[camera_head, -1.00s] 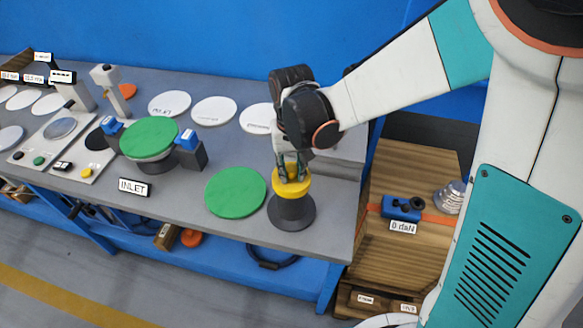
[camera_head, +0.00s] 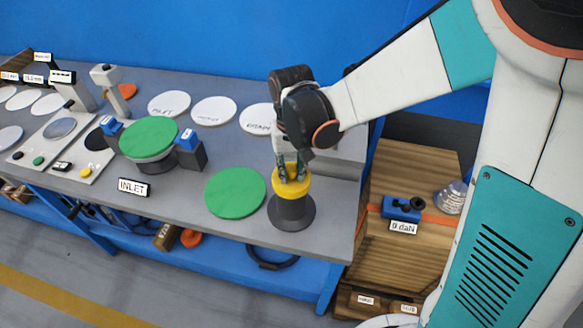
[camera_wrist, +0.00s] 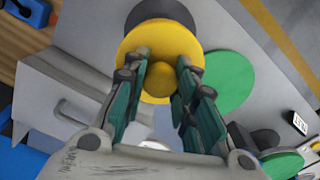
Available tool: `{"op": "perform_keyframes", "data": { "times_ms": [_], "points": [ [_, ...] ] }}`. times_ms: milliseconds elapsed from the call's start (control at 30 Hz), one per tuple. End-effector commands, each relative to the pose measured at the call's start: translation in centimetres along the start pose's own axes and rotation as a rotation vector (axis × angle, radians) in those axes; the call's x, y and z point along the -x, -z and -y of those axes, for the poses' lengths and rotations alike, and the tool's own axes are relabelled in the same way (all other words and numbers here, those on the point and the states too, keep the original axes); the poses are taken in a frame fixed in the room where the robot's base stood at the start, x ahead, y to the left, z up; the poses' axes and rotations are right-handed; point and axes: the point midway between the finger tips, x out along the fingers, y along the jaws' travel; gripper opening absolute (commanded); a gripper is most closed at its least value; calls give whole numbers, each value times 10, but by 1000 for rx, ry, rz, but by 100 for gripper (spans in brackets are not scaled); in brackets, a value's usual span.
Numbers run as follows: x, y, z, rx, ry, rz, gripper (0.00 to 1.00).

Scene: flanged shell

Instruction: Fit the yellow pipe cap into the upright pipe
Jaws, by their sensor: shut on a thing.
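The yellow pipe cap (camera_head: 292,187) is at the top of the dark upright pipe (camera_head: 292,211), which stands on a round flange near the table's front right edge. My gripper (camera_head: 292,173) points down from above, its fingers shut on the cap's central knob. In the wrist view the yellow cap (camera_wrist: 150,45) fills the upper middle, with my gripper (camera_wrist: 170,82) around its round knob. The dark pipe (camera_wrist: 172,16) shows only partly behind the cap. The cap looks level on the pipe mouth, but I cannot tell how deep it sits.
A green disc (camera_head: 236,192) lies just left of the pipe. A fixture with another green disc (camera_head: 149,138) stands further left, by the INLET label (camera_head: 134,187). White discs (camera_head: 214,110) lie along the back.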

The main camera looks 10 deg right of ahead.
Motion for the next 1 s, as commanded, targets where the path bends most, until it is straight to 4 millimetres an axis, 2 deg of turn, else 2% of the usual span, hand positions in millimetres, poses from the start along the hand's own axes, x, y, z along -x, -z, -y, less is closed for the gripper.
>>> {"op": "perform_keyframes", "data": {
  "times_ms": [1000],
  "points": [
    [-24,0,0,0,0,0,2]
  ]
}}
